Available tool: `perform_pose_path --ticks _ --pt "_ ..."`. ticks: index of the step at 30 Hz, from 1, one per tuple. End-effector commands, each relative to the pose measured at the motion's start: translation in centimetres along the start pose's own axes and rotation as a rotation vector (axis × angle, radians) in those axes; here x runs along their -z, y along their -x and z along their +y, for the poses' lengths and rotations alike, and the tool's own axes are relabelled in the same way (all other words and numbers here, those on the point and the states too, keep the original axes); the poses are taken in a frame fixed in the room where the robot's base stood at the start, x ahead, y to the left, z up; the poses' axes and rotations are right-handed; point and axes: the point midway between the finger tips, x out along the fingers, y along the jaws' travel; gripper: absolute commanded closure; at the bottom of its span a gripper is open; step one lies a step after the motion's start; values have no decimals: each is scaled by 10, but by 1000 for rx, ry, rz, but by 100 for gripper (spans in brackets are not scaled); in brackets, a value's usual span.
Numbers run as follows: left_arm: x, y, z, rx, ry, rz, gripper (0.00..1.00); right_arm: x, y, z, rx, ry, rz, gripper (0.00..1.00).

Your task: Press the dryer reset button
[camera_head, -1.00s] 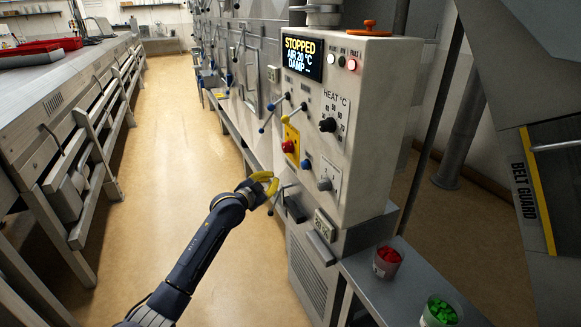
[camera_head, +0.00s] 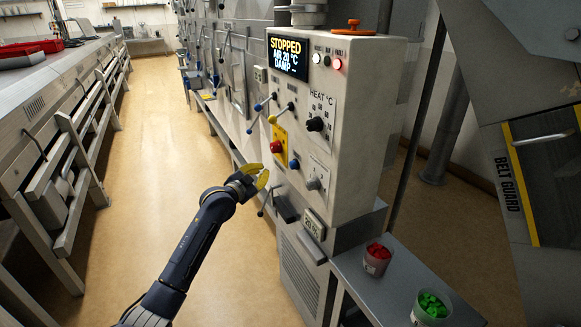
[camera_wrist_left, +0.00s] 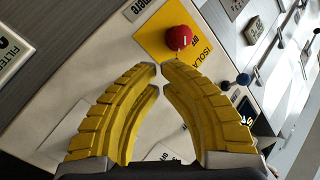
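The dryer control panel (camera_head: 335,120) is a pale box whose screen (camera_head: 288,56) reads STOPPED, AIR 20 °C, DAMP. A small blue button (camera_head: 294,163) sits low on its front; I cannot read a reset label. Beside it, a red knob (camera_head: 276,147) sits on a yellow plate (camera_head: 280,135); the knob also shows in the left wrist view (camera_wrist_left: 178,38), just beyond the fingertips. My left gripper (camera_head: 262,178) is in front of the panel's lower left, below the red knob, apparently not touching. Its yellow fingers (camera_wrist_left: 161,68) converge with tips nearly together and nothing between them. My right gripper is out of view.
Lever handles with blue and yellow balls (camera_head: 272,119) project from the panel near the gripper. A black dial (camera_head: 315,124) and a grey knob (camera_head: 314,184) are to the right. Cups of red (camera_head: 377,258) and green (camera_head: 431,307) pieces stand on a side shelf. The left aisle is clear.

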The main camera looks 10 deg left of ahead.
Motion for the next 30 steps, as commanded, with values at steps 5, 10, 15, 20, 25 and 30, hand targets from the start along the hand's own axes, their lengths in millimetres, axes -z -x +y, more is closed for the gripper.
perform_pose_path --ticks 5,10,15,20,25,30 --pt "11 -18 10 -1 3 2 100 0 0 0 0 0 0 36" --pt "19 -33 18 -1 1 2 100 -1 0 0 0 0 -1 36" --pt "24 -44 24 -1 1 0 100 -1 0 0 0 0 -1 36" --pt "28 -51 28 -1 1 1 100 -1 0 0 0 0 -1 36" --pt "30 -55 30 -1 1 0 100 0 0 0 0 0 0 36" --pt "30 -55 30 -1 0 0 100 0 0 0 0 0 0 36"
